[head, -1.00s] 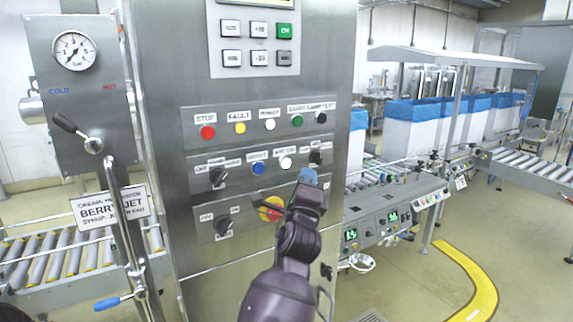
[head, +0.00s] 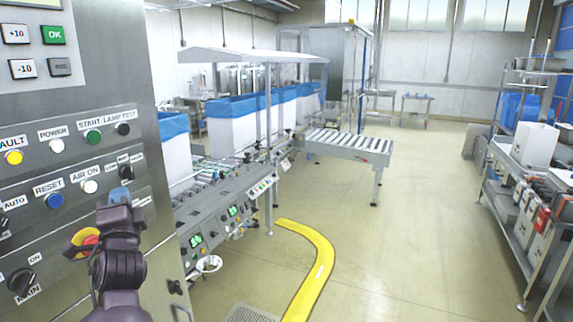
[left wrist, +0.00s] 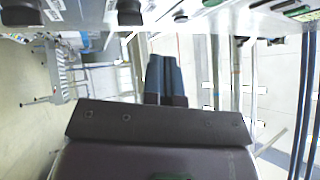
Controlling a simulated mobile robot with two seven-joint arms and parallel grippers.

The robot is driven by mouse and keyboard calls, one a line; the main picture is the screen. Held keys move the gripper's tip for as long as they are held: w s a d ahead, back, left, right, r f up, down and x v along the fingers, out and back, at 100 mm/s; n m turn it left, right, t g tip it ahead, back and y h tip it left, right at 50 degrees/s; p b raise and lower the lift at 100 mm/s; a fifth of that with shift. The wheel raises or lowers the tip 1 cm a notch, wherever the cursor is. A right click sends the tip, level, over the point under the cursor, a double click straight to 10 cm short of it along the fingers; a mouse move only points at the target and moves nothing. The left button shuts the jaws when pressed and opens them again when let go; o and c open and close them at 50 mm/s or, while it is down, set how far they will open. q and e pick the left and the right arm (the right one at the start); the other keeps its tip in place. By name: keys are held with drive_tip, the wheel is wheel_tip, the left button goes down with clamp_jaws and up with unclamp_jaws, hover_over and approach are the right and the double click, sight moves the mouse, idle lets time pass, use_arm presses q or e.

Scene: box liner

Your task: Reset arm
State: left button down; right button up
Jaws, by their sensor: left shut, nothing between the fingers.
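My left gripper (head: 119,196) is raised in front of the steel control panel (head: 100,100) at the left of the head view. Its bluish fingertips are close to the panel, just right of the blue reset button (head: 54,200). I cannot tell from the head view whether they touch it. In the left wrist view the two fingers (left wrist: 164,78) are side by side and closed, with nothing between them. The panel's underside with dark knobs (left wrist: 130,12) runs along the top of that view. My right gripper is not in view.
A conveyor line with blue-lined white boxes (head: 232,130) stands behind the panel. A roller conveyor (head: 345,146) crosses beyond it. A yellow floor strip (head: 318,262) curves on the floor. A shelf rack (head: 515,195) stands at the right. The floor between is clear.

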use_arm(q)
drive_tip(key=s+d+f+n+g+h, duration=0.1)
drive_tip(key=s+d+f+n+h, duration=0.3)
drive_tip(key=f, duration=0.5)
drive_tip(key=s+d+f+n+g+h, duration=0.1)
drive_tip(key=d+f+n+h, duration=0.3)
drive_tip(key=f, duration=0.6)
drive_tip(key=s+f+n+g+h, duration=0.1)
drive_tip(key=s+f+g, duration=0.5)
drive_tip(key=s+f, duration=1.6)
drive_tip(key=shift+s+f+n+g+h, duration=0.25)
drive_tip(key=shift+s+n+g+h, duration=0.15)
drive_tip(key=shift+s+n, duration=0.55)
